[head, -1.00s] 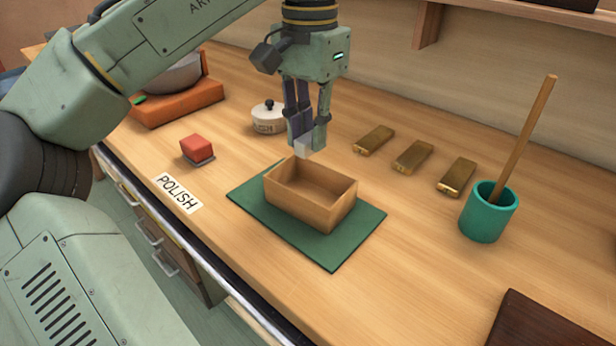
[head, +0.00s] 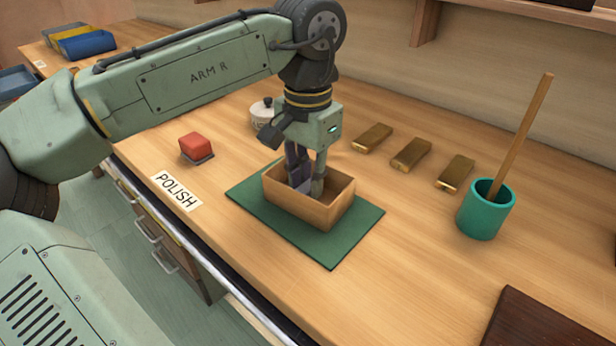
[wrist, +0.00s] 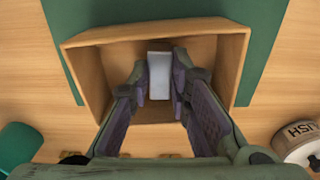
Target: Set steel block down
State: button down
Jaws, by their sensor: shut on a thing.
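The steel block (wrist: 159,76) is a pale grey bar between the fingertips of my gripper (wrist: 160,82) in the wrist view. My gripper is shut on it, with the fingers reaching down inside an open wooden box (head: 322,212). The gripper also shows in the head view (head: 305,187), where the fingers and box wall largely hide the block. I cannot tell whether the block touches the box floor. The box sits on a green mat (head: 349,236); its wall also shows in the wrist view (wrist: 84,85).
Three brass bars (head: 411,154) lie behind and to the right. A teal cup (head: 486,212) with a wooden stick stands right. A red block (head: 196,147) and a "POLISH" label (head: 176,191) are left. A lidded white pot (head: 263,114) is behind the box.

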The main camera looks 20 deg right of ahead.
aim_at(308, 185)
jog(key=c, duration=1.5)
grip_release()
jog(key=shift+f, duration=0.1)
notch_tip(308, 185, up, 12)
jog(key=shift+r, duration=0.15)
